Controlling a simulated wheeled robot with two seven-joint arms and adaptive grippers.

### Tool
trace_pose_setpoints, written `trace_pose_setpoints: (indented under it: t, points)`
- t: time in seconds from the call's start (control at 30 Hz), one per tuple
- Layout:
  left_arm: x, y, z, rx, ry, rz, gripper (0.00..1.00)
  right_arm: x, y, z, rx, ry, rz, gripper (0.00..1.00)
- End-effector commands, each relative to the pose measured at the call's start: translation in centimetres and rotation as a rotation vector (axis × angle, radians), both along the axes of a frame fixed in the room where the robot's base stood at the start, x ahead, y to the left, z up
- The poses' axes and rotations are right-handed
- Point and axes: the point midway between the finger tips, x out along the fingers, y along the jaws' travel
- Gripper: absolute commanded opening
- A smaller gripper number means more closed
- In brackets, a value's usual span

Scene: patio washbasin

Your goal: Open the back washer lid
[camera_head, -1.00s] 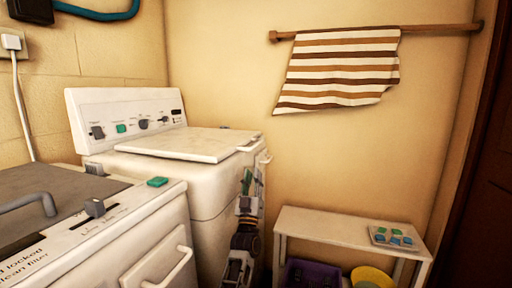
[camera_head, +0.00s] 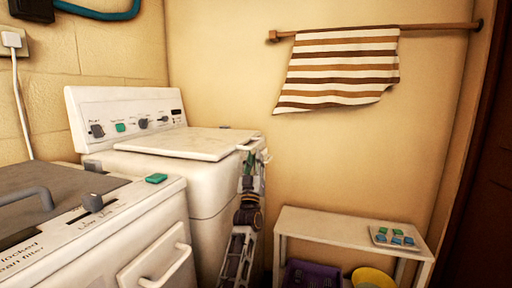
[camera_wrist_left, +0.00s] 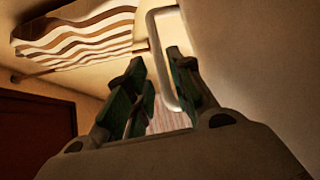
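The back washer (camera_head: 210,190) stands against the wall with its pale lid (camera_head: 185,142) lying flat and shut. A small white handle (camera_head: 247,146) sits at the lid's right front edge. My left gripper (camera_head: 252,158) is upright at the washer's front, close to this edge. In the left wrist view my left gripper (camera_wrist_left: 155,72) has its two green-padded fingers apart. A white looped handle (camera_wrist_left: 158,45) passes between the fingertips there; I cannot tell whether either finger touches it. My right gripper is not in view.
The front washer (camera_head: 120,225) with a grey lid and front handle fills the lower left. A white bench (camera_head: 330,227) on the right holds a small tray (camera_head: 393,238), with a purple basket (camera_head: 312,275) and yellow bowl (camera_head: 370,276) below. A striped towel (camera_head: 340,68) hangs above.

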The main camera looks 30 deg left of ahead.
Motion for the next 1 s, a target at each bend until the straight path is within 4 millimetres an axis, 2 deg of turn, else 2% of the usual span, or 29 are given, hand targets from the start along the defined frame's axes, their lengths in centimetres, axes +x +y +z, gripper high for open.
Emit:
trace_pose_setpoints:
  t: [0.6, 1.0]
  points:
    - [3.1, 1.5, 3.3, 0.000, -0.002, 0.000, 0.23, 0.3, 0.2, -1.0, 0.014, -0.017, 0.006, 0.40]
    - [4.3, 2.1, 4.6, 0.000, 0.000, 0.000, 0.23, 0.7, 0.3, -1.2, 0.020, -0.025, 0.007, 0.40]
